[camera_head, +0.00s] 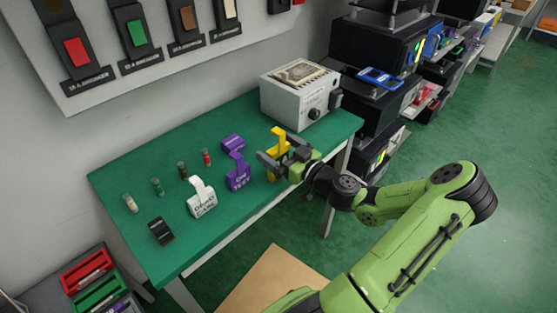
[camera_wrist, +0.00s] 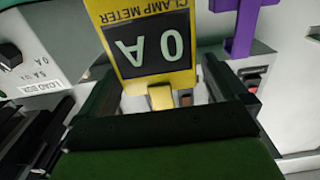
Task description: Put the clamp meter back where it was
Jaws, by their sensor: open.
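The yellow clamp meter (camera_head: 281,137) stands at the front edge of the green table, in front of the grey load box. In the wrist view the clamp meter (camera_wrist: 150,45) appears upside down, its dark display reading 0 A. My gripper (camera_head: 276,160) is open around the lower part of the meter. In the wrist view, my gripper's two dark fingers (camera_wrist: 163,88) lie either side of it with gaps. The hand hides part of the meter in the head view. I cannot tell whether the meter touches the table.
The grey load box (camera_head: 289,97) stands at the table's back right. A purple device (camera_head: 237,172) and a white one (camera_head: 202,200) stand to the left. Several small cylinders (camera_head: 157,186) and a black block (camera_head: 161,231) are farther left. Dark shelving (camera_head: 378,105) is beyond the right edge.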

